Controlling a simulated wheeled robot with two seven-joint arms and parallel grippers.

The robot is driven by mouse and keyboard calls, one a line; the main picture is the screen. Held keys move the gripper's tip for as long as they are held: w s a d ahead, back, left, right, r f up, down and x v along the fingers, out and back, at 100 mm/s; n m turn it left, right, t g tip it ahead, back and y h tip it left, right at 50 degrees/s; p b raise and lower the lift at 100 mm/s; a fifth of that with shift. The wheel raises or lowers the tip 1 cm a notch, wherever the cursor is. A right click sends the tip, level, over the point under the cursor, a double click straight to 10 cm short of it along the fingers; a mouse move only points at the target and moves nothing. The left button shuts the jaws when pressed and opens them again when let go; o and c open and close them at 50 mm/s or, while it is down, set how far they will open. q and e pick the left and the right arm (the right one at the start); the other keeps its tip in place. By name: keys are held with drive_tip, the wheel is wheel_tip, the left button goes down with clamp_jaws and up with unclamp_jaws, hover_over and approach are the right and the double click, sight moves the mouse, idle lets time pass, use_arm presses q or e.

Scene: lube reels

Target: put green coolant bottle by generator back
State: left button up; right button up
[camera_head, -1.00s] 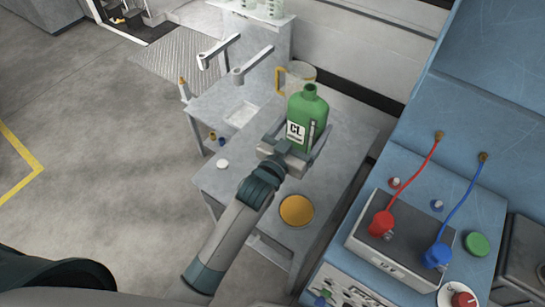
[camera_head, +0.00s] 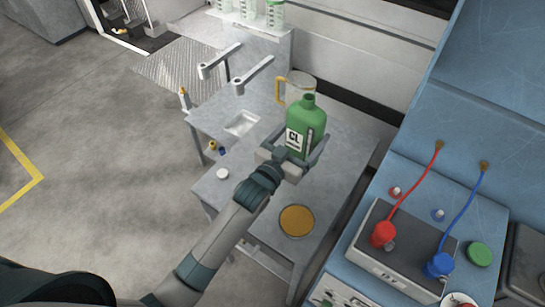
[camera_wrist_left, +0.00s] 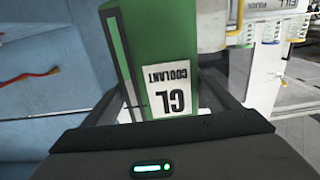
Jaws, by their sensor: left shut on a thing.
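The green coolant bottle (camera_head: 304,118), with a white CL label and no cap visible on its neck, stands upright between the fingers of my left gripper (camera_head: 297,150) in the head view. The gripper is shut on its lower part, over the grey workbench (camera_head: 235,165). I cannot tell whether the bottle's base touches the bench. In the left wrist view the bottle (camera_wrist_left: 160,45) fills the middle, its CL COOLANT label upside down, with a finger on each side. The blue generator (camera_head: 425,205) is on the right. My right gripper is not in view.
A clear jug with a yellow handle (camera_head: 300,85) stands just behind the bottle. An amber disc (camera_head: 297,221) and a white cap (camera_head: 222,173) lie on the bench. Red and blue cables (camera_head: 414,195) run on the generator.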

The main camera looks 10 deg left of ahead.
use_arm(q)
drive_tip(key=s+a+f+b, duration=0.1)
drive_tip(key=a+f+b, duration=0.3)
drive_tip(key=a, duration=0.4)
drive_tip(key=shift+a+f, duration=0.3)
drive_tip(key=shift+f, duration=0.2)
drive_tip(key=shift+f+b, duration=0.1)
drive_tip(key=shift+b, duration=0.25)
